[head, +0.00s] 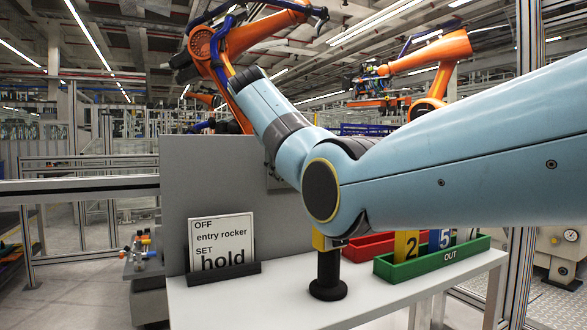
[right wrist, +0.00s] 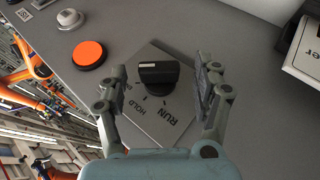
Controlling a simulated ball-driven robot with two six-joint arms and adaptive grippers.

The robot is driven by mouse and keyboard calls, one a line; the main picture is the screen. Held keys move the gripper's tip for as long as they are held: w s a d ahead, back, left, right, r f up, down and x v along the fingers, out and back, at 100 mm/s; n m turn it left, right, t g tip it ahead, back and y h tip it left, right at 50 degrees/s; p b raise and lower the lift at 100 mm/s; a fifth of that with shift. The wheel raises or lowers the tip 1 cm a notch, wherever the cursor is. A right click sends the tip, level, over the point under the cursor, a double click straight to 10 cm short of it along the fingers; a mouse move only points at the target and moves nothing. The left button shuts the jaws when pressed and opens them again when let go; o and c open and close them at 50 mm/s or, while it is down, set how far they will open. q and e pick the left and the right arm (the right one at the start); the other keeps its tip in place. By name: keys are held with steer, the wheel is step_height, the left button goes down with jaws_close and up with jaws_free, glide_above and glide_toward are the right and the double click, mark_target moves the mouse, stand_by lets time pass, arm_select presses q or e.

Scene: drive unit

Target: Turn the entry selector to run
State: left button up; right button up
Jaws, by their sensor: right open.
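The entry selector (right wrist: 158,73) is a black knob on a tilted grey plate (right wrist: 152,117) marked HOLD and RUN, in the right wrist view. Its grip bar lies roughly level across the picture. Which mark it points to I cannot tell clearly. My right gripper (right wrist: 159,80) is open, with one finger on each side of the knob and visible gaps to it. In the head view the selector is hidden behind my right arm, which reaches to the grey panel (head: 205,172). My left gripper is out of view.
An orange button (right wrist: 88,54) and a round grey control (right wrist: 70,18) sit beside the plate. A card (head: 222,243) reads "OFF entry rocker SET hold". A black post (head: 328,275), red tray (head: 370,245) and green OUT tray (head: 408,268) stand on the white table (head: 240,300); its front is clear.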

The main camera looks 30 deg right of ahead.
steer(key=shift+w+d+f, duration=0.1)
steer(key=shift+d+f, duration=0.2)
steer(key=shift+d, duration=0.05)
steer(key=shift+a, duration=0.1)
steer(key=shift+c, duration=0.6)
steer(key=c, duration=1)
steer(key=shift+a+r+h+p, duration=0.1)
steer(key=shift+h+p, duration=0.6)
steer(key=shift+p, duration=0.45)
steer(key=shift+c, duration=0.2)
steer(key=shift+n+h+p, duration=0.3)
steer(key=shift+h+p, duration=0.25)
steer(key=shift+h, duration=0.05)
steer(key=shift+a+f+h, duration=0.1)
steer(key=shift+f+h, duration=0.15)
steer(key=shift+h, duration=0.05)
steer(key=shift+f+n+h, duration=0.2)
steer(key=shift+n+h, duration=0.1)
steer(key=shift+h, duration=0.4)
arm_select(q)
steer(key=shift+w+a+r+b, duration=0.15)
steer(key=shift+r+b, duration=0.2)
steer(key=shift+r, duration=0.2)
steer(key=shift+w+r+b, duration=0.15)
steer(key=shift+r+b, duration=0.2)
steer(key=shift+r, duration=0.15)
arm_select(e)
steer(key=shift+f+n+t+h, duration=0.1)
steer(key=shift+n+t+h, duration=0.25)
steer(key=shift+h, duration=0.55)
